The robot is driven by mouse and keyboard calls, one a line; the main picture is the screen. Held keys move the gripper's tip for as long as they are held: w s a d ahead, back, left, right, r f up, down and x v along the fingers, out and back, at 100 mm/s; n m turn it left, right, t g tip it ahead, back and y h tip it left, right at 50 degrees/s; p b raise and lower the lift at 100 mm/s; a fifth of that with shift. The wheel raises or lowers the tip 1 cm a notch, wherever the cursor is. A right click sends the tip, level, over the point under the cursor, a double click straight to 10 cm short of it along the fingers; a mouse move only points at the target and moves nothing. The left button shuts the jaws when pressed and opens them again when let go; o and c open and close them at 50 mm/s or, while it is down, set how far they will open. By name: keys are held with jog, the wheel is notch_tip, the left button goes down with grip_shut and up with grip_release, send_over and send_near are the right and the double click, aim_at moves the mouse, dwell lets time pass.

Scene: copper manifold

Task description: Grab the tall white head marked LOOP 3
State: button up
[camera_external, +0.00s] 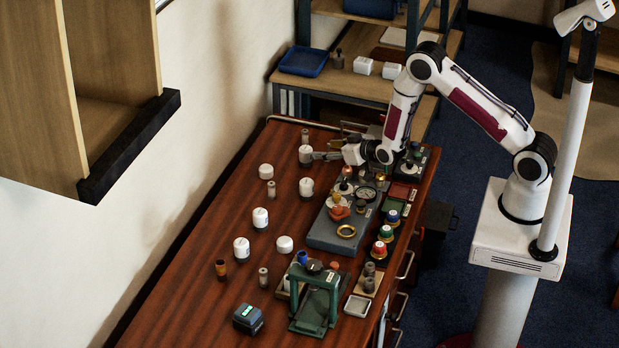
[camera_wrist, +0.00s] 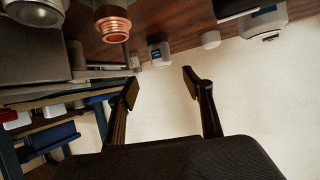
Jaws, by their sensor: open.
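Tall white heads with dark markings stand along the wooden table in the external view: one at the far end (camera_external: 305,154), one nearer (camera_external: 306,187), one mid-table (camera_external: 260,218) and one further toward the front (camera_external: 241,248). I cannot read any label, so I cannot tell which is LOOP 3. My gripper (camera_external: 320,156) is low at the far end, close to the far head. In the wrist view, my gripper (camera_wrist: 160,86) is open and empty. Another tall head (camera_wrist: 268,20) is at upper right.
Low white caps (camera_external: 266,171) (camera_external: 284,243) and small grey fittings (camera_external: 271,189) stand among the heads. A grey fixture plate (camera_external: 325,237) lies right of them. A copper threaded fitting (camera_wrist: 113,22) is near the left finger's side in the wrist view. The table's left strip is mostly clear.

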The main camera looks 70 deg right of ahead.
aim_at(306, 148)
jog(key=shift+x, duration=2.4)
jog(key=shift+w, duration=0.1)
jog(key=shift+d, duration=0.1)
jog(key=shift+r+x, duration=0.2)
jog(key=shift+x, duration=2.45)
jog(key=shift+w, duration=0.1)
jog(key=shift+r, duration=0.1)
jog(key=c, duration=1.4)
jog(key=shift+r, duration=0.1)
